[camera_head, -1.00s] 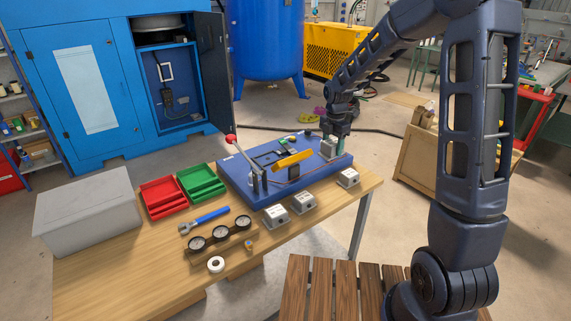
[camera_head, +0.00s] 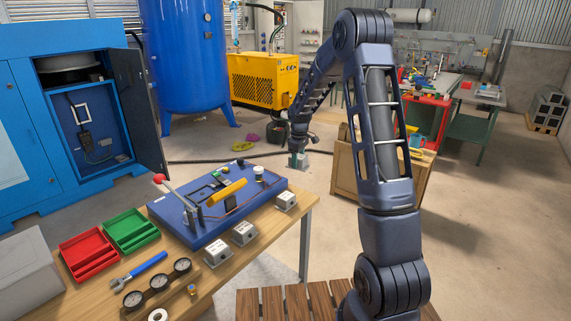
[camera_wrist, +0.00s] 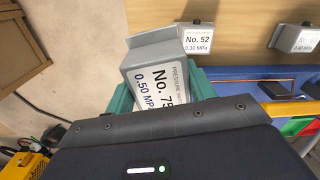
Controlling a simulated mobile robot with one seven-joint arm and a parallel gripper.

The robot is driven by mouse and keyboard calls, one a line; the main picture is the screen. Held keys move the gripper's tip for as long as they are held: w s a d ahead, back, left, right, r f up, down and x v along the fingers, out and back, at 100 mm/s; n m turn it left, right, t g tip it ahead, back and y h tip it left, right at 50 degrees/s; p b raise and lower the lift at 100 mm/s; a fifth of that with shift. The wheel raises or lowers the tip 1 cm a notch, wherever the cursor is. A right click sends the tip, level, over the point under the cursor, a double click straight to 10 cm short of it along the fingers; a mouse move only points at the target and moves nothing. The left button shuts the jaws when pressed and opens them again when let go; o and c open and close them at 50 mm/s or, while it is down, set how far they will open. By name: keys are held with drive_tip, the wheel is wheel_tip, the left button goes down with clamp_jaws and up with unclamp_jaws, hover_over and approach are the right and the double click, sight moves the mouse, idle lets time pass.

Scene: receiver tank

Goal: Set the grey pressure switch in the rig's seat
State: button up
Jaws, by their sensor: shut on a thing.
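My gripper (camera_head: 298,160) hangs in the air beyond the far right end of the table, apart from the blue rig (camera_head: 182,217). In the wrist view its green fingers are shut on a grey pressure switch (camera_wrist: 150,53) labelled No. 75, 0.50 MPa. The lower part of that switch is hidden by my gripper's body. The rig lies on the table with a red-knobbed lever (camera_head: 160,179), a yellow bar (camera_head: 228,191) and a small white round fitting (camera_head: 259,171). I cannot clearly make out the seat. Three grey switches (camera_head: 217,253) (camera_head: 243,233) (camera_head: 286,201) stand along the rig's front.
Red (camera_head: 88,253) and green (camera_head: 131,231) trays, a blue-handled wrench (camera_head: 139,269), a gauge board (camera_head: 156,286) and a grey box (camera_head: 22,275) occupy the table's left. A wooden crate (camera_head: 350,180) stands right of my gripper. Floor between table and crate is clear.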

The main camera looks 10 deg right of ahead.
drive_tip(key=w+d+f+m, duration=0.1)
drive_tip(key=w+d+m, duration=0.2)
drive_tip(key=n, duration=1.9)
approach(202, 194)
drive_tip(key=shift+a+f, duration=0.1)
drive_tip(key=shift+f, duration=2.2)
drive_tip(key=shift+f, duration=0.7)
drive_tip(key=o, duration=1.3)
